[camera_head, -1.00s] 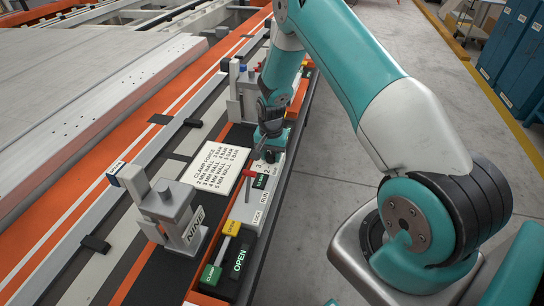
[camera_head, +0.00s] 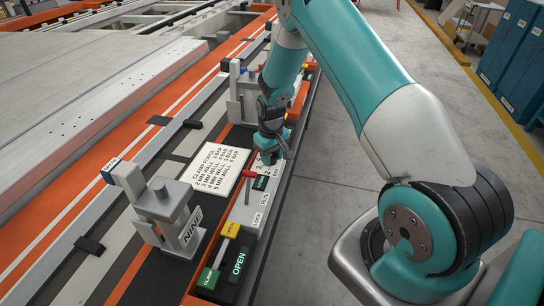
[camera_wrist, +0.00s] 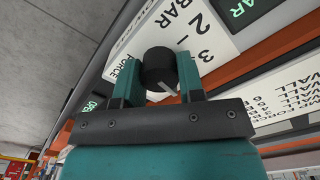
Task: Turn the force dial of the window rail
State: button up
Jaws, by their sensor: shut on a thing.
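The force dial (camera_wrist: 157,66) is a black round knob with a pale pointer, on a white panel marked FORCE, 2, 3 and BAR in the wrist view. My gripper (camera_wrist: 158,74) has its two teal fingers on either side of the knob and is shut on it. The pointer shows between the fingers, towards the gripper's palm. In the head view my gripper (camera_head: 269,157) is at the far end of the pale control panel (camera_head: 245,213), and it hides the dial there.
A clamp force card (camera_head: 216,167) lies left of the panel. A red-topped lever (camera_head: 248,182) stands close to my gripper. A grey clamp block marked NINE (camera_head: 172,212) and a green-and-yellow handle (camera_head: 219,258) are nearer. Grey floor (camera_head: 340,160) is clear on the right.

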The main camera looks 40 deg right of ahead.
jog(key=shift+w+r+n, duration=0.1)
jog(key=shift+w+n, duration=0.05)
jog(key=shift+n, duration=0.65)
jog(key=o, duration=0.9)
notch_tip(320, 180, up, 17)
jog(key=shift+r+b, duration=0.2)
jog(key=shift+b, duration=0.65)
